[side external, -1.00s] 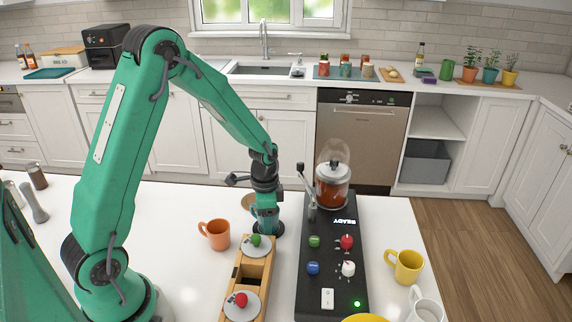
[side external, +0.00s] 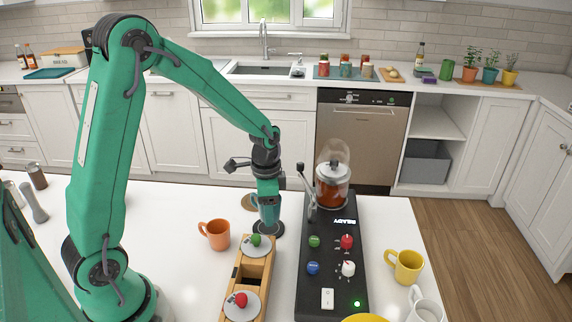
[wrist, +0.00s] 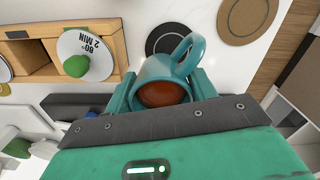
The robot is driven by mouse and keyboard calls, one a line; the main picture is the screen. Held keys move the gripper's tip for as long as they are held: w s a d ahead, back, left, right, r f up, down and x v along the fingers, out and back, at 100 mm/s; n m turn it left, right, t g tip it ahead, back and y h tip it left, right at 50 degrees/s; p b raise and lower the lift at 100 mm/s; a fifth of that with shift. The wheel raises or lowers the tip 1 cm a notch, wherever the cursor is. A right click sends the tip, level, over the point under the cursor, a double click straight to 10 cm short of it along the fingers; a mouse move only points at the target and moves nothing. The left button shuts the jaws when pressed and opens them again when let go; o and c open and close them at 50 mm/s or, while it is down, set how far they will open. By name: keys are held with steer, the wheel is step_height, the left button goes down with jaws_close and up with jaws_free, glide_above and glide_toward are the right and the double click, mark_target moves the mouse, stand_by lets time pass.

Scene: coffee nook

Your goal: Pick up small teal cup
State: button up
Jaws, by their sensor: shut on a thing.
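The small teal cup (wrist: 149,68) is between the two fingers of my gripper (wrist: 163,88) in the wrist view. Its handle points away from the gripper, and brown contents show inside it. In the side view the cup (side external: 269,212) hangs upright below my gripper (side external: 267,199), just above a dark round coaster (side external: 268,230). My gripper is shut on the cup. The gripper partly hides the cup in the side view.
An orange mug (side external: 214,234) stands close on the left. A wooden rack (side external: 254,278) with round knobbed lids is in front. The black brewing machine (side external: 333,262) with a glass dome stands close on the right. A tan coaster (wrist: 250,18) lies beside the dark one.

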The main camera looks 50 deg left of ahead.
steer(key=s+d+r, duration=0.3)
steer(key=d+r, duration=0.3)
steer(key=d, duration=0.3)
steer(key=shift+s, duration=0.3)
steer(key=shift+w, duration=0.1)
steer(key=w+a+n, duration=0.6)
steer(key=a, duration=0.5)
steer(key=a+f, duration=0.2)
steer(key=a, duration=0.1)
steer(key=w+a+f, duration=0.1)
steer(key=a+f, duration=0.1)
steer(key=a, duration=0.2)
steer(key=w+a+f, duration=0.1)
steer(key=a+f, duration=0.2)
steer(key=a, duration=0.1)
steer(key=shift+a, duration=0.15)
steer(key=shift+f, duration=0.1)
steer(key=shift+f, duration=1.9)
steer(key=shift+f, duration=0.1)
